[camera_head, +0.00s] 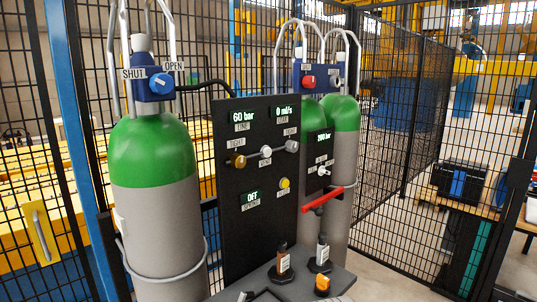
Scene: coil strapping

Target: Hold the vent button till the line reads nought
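A black panel (232,205) stands between the gas cylinders. Its upper left display (242,120) reads 60 bar, with a LINE label under it. The display (288,112) to its right reads 0 ml/s. A small yellow button (284,184) sits on the panel's lower right, with a white tag below it too small to read; I cannot confirm that it is the vent button. A lower display (251,197) reads OFF. Nothing touches the yellow button. My gripper is not in view.
Brown (237,161) and grey (292,146) knobs sit above the button. A red lever (327,198) juts out to the right. Green-topped cylinders (152,155) flank the panel. A grey shelf (345,278) below carries two dark-topped upright items and an orange piece (322,284).

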